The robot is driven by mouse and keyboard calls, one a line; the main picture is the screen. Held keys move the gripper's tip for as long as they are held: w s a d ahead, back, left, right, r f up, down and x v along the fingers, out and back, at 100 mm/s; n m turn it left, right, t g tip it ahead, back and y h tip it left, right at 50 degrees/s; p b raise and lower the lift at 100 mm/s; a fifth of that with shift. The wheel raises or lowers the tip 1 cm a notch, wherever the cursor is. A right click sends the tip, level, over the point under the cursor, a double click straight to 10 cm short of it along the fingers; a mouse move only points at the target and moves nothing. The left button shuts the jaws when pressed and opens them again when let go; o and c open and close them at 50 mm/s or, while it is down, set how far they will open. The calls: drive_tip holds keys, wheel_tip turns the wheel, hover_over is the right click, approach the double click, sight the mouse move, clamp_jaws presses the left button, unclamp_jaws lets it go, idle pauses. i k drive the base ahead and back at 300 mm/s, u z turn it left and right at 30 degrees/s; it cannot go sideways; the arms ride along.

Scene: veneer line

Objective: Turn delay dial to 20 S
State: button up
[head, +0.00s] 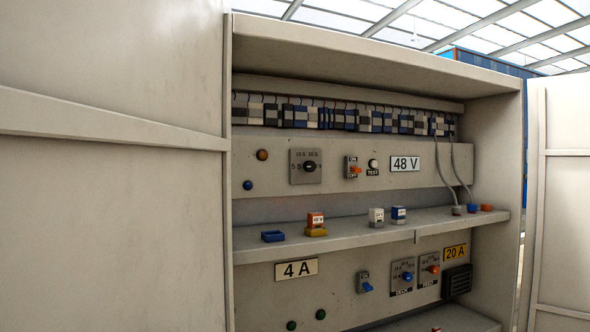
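A grey square plate with a black dial (310,167) sits on the upper panel of the open cabinet. Small markings in seconds stand around it, with 5 S at the left and two more along the top, too small to read surely. No name is legible on this plate. The knob's pointing direction is too small to tell. Two smaller dials sit on the lower panel, one blue (403,277) and one orange (430,269), with small labels beneath. My gripper is not in view.
An orange ON/OFF switch (354,169), a white TEST button (373,164) and a 48 V plate (405,164) are right of the black dial. A shelf (345,240) below juts out, bearing small colored blocks. Cabinet doors (110,200) stand open either side. Cables hang at right.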

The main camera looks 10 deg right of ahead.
sight(308, 166)
drive_tip(key=k, duration=0.5)
drive_tip(key=z, duration=0.3)
drive_tip(key=i, duration=1.4)
drive_tip(key=z, duration=0.85)
